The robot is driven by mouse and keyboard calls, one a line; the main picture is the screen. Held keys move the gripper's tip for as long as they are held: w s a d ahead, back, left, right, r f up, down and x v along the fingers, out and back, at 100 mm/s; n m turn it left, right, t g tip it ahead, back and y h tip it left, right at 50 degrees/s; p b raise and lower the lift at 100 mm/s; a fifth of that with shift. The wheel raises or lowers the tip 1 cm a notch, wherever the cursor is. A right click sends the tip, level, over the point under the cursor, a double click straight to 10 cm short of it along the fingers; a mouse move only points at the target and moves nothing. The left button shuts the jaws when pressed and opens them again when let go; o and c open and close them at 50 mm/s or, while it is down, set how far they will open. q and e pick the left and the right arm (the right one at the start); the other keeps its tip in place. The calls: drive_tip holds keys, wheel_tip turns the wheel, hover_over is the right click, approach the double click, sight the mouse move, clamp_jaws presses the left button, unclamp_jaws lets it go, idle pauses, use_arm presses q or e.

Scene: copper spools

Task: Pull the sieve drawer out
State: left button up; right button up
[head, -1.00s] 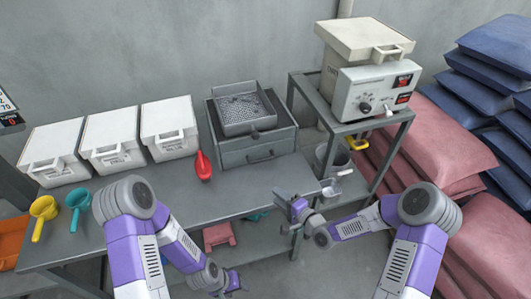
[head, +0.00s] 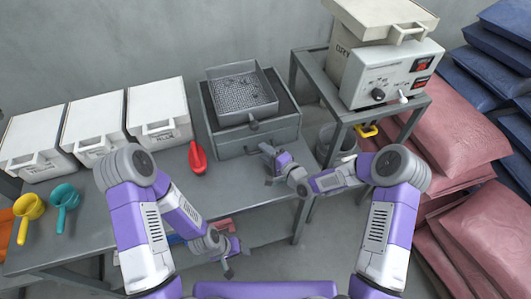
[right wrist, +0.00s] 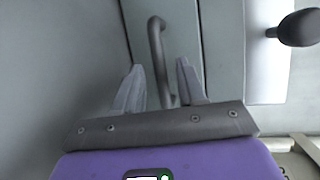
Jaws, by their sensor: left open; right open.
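A grey metal sieve box stands on the bench, with a sieve drawer (head: 230,149) in its front that looks shut. In the right wrist view, the drawer's grey bar handle (right wrist: 156,42) runs down between the two fingers of my right gripper (right wrist: 161,72). In the head view, my right gripper (head: 270,155) is open, close in front of the drawer front, and partly hides the handle. Whether a finger touches the handle, I cannot tell. My left gripper (head: 232,258) is open and empty, low in front of the bench edge.
A mesh sieve tray (head: 243,95) with a dark knob (head: 253,125) sits on the box. A red scoop (head: 197,158) lies to its left, near white lidded bins (head: 157,110). A machine (head: 388,75) on a stand and pink sacks (head: 460,140) are at right.

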drive_tip(key=shift+w+a, duration=0.1)
drive_tip(key=shift+w, duration=0.05)
drive_tip(key=shift+c, duration=0.5)
clamp_jaws()
